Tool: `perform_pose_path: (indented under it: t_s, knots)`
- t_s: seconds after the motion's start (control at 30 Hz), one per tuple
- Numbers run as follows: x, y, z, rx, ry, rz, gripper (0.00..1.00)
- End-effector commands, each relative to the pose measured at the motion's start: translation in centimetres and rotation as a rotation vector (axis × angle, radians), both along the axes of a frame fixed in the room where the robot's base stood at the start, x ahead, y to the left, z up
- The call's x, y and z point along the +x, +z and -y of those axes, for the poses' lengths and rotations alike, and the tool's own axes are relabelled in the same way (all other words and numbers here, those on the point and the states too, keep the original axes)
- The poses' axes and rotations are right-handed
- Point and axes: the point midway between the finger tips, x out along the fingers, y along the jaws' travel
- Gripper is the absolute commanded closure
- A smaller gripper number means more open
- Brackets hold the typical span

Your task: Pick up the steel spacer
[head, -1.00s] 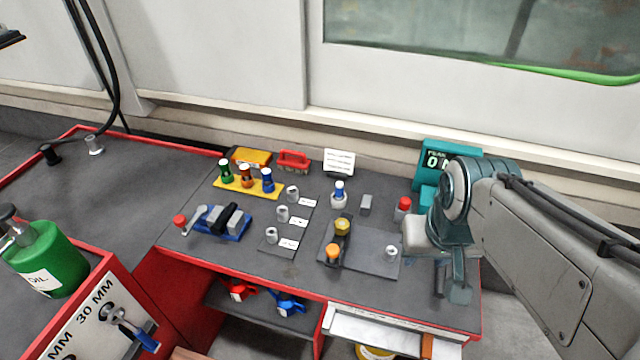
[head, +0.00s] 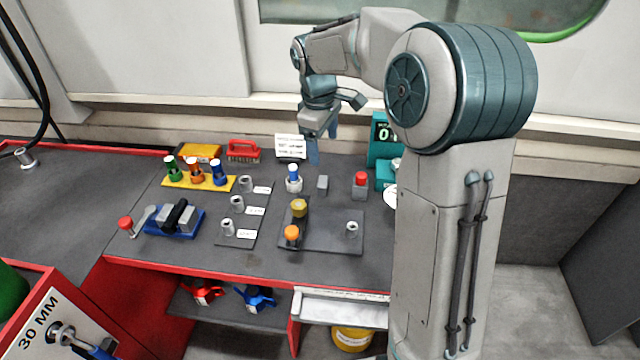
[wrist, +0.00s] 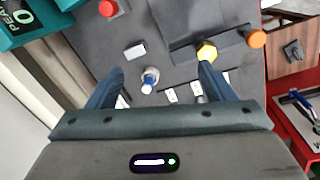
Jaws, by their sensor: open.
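Several small steel cylinders stand on the bench; I cannot tell which one is the steel spacer. In the head view, three stand by white labels on a dark strip: a rear one (head: 245,184), a middle one (head: 237,204) and a front one (head: 228,228). Another steel cylinder (head: 351,229) stands on a grey plate (head: 330,243). My gripper (head: 321,150) is open and empty above the back of the bench, pointing down. In the wrist view its fingers (wrist: 162,68) are apart, with a blue-topped piece (wrist: 149,80) below between them. The right finger partly hides the labelled row.
A yellow knob (head: 299,208) and orange knob (head: 291,233) rise from the grey plate. A grey block (head: 322,185) and red button (head: 361,180) stand behind it. A teal display (head: 381,135) stands at back.

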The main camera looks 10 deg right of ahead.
Motion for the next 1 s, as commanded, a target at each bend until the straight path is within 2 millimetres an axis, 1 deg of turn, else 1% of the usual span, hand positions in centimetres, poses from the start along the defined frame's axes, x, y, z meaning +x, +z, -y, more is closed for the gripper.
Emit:
perform_pose_path:
  t_s: [0.03,0.2,0.3,0.43,0.5,0.67,0.77,0.9,1.0]
  knots:
    - [1.5,-1.4,0.1,0.008,0.037,-0.014,0.25]
    - [5.6,-4.2,0.4,0.033,0.170,-0.048,0.25]
    - [7.6,-5.8,0.7,0.051,0.233,-0.063,0.25]
    - [9.4,-7.3,1.1,0.070,0.291,-0.074,0.25]
    - [10.0,-7.9,1.3,0.077,0.311,-0.076,0.25]
    - [10.6,-9.0,1.6,0.085,0.332,-0.082,0.25]
    - [10.5,-10.6,1.6,0.085,0.335,-0.086,0.25]
    - [10.5,-13.4,1.6,0.086,0.335,-0.085,0.25]
    - [10.5,-15.2,1.6,0.084,0.334,-0.085,0.25]
